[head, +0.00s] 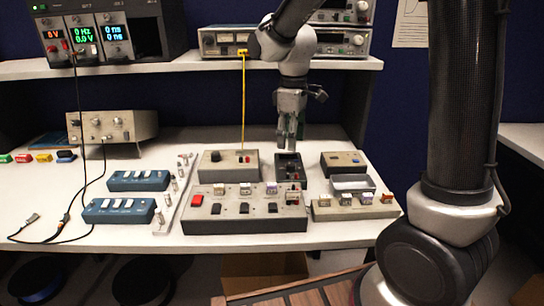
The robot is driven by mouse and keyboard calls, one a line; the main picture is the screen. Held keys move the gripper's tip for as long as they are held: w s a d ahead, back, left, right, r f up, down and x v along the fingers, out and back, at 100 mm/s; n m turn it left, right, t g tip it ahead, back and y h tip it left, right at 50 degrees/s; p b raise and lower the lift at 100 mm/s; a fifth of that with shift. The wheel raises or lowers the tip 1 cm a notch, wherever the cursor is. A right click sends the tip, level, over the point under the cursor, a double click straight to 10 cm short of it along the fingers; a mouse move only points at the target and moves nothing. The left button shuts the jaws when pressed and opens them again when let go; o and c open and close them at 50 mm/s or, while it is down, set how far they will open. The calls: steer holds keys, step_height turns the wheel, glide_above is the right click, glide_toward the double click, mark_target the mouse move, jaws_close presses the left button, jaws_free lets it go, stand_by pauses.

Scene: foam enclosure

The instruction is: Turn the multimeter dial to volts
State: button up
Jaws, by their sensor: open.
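A small dark box (290,169), which may be the multimeter, lies on the white bench directly below my gripper. Its dial and markings are too small to make out. My gripper (287,146) points down just above the far part of this box, with its fingers apart and nothing seen between them. I cannot tell whether the fingertips touch the box.
A beige box (228,165) with knobs stands just left, and a grey switch panel (245,210) stands in front. Small boxes (345,163) lie right. A yellow lead (243,105) hangs from the shelf (180,63). Blue switch boxes (138,180) lie further left.

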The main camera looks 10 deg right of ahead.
mark_target(291, 164)
steer(key=shift+s+d, duration=0.1)
steer(key=shift+f+n, duration=0.15)
steer(key=shift+n, duration=0.15)
step_height(291, 164, down, 8)
steer(key=shift+r, duration=0.2)
jaws_close()
